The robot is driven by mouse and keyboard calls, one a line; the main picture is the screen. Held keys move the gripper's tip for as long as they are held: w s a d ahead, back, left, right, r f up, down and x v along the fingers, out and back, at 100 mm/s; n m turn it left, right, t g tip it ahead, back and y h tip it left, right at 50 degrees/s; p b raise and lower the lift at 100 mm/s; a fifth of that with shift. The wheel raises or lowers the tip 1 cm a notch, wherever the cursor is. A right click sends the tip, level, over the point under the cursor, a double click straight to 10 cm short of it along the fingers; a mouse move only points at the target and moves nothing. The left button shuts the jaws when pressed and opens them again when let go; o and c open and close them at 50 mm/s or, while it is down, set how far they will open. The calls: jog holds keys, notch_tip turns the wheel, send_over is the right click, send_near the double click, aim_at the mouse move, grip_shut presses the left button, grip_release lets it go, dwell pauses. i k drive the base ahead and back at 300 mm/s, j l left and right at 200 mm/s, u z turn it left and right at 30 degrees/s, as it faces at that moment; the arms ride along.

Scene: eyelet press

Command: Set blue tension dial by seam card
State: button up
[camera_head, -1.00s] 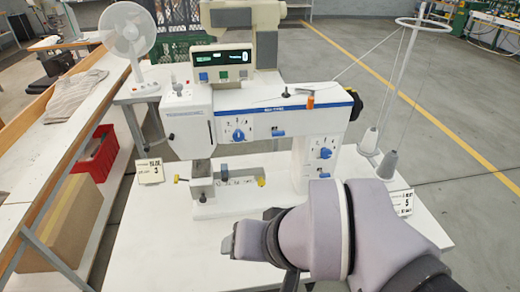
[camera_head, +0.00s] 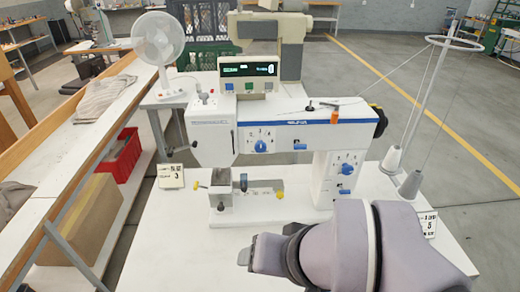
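The white sewing machine (camera_head: 290,129) stands on a white table. One blue dial (camera_head: 261,145) with numbers around it sits on the front of its upper arm. A second blue dial (camera_head: 346,169) sits on the right column. Both pointers are too small to read surely. A card with a 3 (camera_head: 171,176) stands left of the machine, and a card with a 5 (camera_head: 428,223) stands at the right; their small print is unclear. My gripper (camera_head: 250,251) is in front of the machine's base, apart from both dials. Its fingers are not clear enough to show whether they are open.
A thread stand (camera_head: 430,95) with grey cones (camera_head: 411,184) rises at the right. A white fan (camera_head: 158,42) stands at the back left. A red bin (camera_head: 122,158) and cardboard box (camera_head: 80,220) sit on the left shelf. The table's front left is clear.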

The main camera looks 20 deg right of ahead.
aim_at(260, 147)
jog(key=i+j, duration=0.1)
jog(key=j, duration=0.75)
jog(key=i+j, duration=0.15)
jog(key=j, duration=0.3)
